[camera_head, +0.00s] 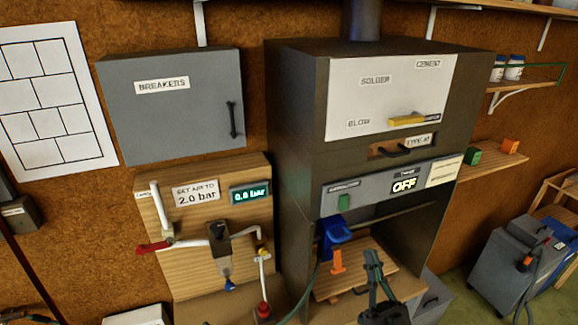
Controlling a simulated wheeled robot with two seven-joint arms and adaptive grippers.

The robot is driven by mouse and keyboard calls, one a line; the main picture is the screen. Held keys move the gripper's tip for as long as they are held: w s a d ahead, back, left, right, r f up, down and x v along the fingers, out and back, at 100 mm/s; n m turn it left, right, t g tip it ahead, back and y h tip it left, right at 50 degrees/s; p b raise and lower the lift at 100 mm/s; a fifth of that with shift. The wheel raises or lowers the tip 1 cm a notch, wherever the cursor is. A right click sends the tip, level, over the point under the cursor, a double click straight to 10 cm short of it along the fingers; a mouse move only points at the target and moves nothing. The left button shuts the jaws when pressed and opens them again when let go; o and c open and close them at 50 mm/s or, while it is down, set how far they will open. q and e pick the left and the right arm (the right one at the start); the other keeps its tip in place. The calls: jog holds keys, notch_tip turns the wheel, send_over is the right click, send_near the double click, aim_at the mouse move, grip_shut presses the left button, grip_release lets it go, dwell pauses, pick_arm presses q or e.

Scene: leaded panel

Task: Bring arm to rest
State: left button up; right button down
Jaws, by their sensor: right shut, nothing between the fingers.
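My right gripper (373,258) shows at the bottom, right of centre, as a dark pair of fingers pointing up. Its fingers are shut with nothing between them. It is in front of the wooden shelf (402,284) of the dark cabinet and looks clear of the things there. A blue piece (336,232) and an orange piece (337,262) stand just left of it. My left gripper is out of the picture.
The dark cabinet (292,130) has a panel reading OFF (404,185). Left of it, a wooden board (205,187) carries pipes, a red lever (153,247) and a 0.0 bar display (249,194). A grey machine (513,262) stands on the floor at right.

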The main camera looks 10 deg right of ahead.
jog(key=w+d+f+m+g+h, duration=0.25)
jog(key=f+g, duration=0.35)
jog(key=f, duration=0.7)
jog(key=w+d+f+m+g+h, duration=0.1)
jog(key=d+f+g+h, duration=0.35)
jog(key=f, duration=0.85)
jog(key=s+a+f+n+g+y, duration=0.25)
jog(key=s+f+g, duration=1.15)
jog(key=s+f, duration=0.8)
notch_tip(320, 180, down, 33)
jog(key=s+a+b, duration=0.2)
jog(key=b, duration=0.4)
jog(key=s+f+n+g+b, duration=0.1)
jog(key=s+f+b, duration=0.3)
jog(key=s+f, duration=1.5)
notch_tip(320, 180, down, 5)
jog(key=shift+s+r+g+y, duration=0.2)
jog(key=shift+s+g+y, duration=0.1)
jog(key=shift+g+y, duration=0.25)
